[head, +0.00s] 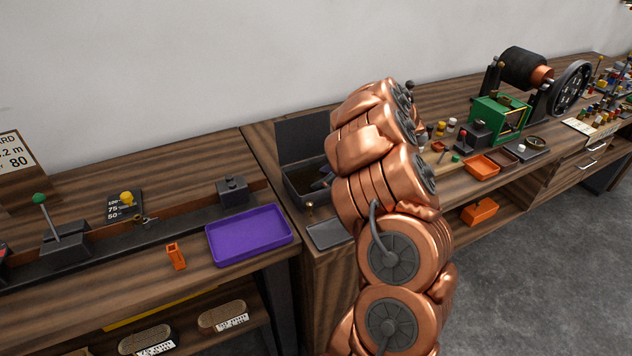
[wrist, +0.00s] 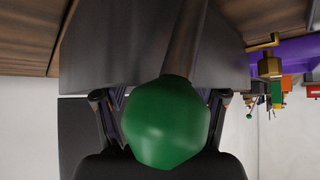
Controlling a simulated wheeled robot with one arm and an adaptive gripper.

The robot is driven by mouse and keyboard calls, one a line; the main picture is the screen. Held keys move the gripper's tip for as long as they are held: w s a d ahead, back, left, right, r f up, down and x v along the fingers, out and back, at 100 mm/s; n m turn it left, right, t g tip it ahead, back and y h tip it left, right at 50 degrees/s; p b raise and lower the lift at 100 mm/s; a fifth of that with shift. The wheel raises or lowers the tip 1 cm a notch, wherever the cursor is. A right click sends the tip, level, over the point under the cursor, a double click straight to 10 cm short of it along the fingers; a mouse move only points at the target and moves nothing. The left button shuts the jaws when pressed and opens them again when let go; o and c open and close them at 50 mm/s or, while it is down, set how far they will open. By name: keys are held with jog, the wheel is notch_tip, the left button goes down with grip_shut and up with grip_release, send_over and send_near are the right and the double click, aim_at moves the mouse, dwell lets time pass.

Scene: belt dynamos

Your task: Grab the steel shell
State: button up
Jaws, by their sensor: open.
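I cannot pick out a steel shell for certain in either view. In the wrist view my gripper (wrist: 166,97) is open, with one dark finger on each side of a large green knob (wrist: 165,125). The knob sits on a grey-brown rod (wrist: 187,40) and is very close to the camera, hiding most of the space between the fingers. I cannot tell whether the fingers touch anything. In the head view my copper-coloured arm hides most of my gripper, which is beside an open dark box (head: 300,197) with a raised lid (head: 300,139).
A purple tray (head: 250,235) and an orange holder (head: 176,256) lie left of the box. A flat grey tray (head: 327,236) is in front of it. A brass fitting (wrist: 269,65) is at the right in the wrist view. A green machine (head: 497,118) stands farther right.

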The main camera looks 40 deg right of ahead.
jog(key=shift+x, duration=0.9)
jog(key=shift+d, duration=0.1)
jog(key=shift+c, duration=0.3)
grip_shut()
jog(key=shift+r, duration=0.15)
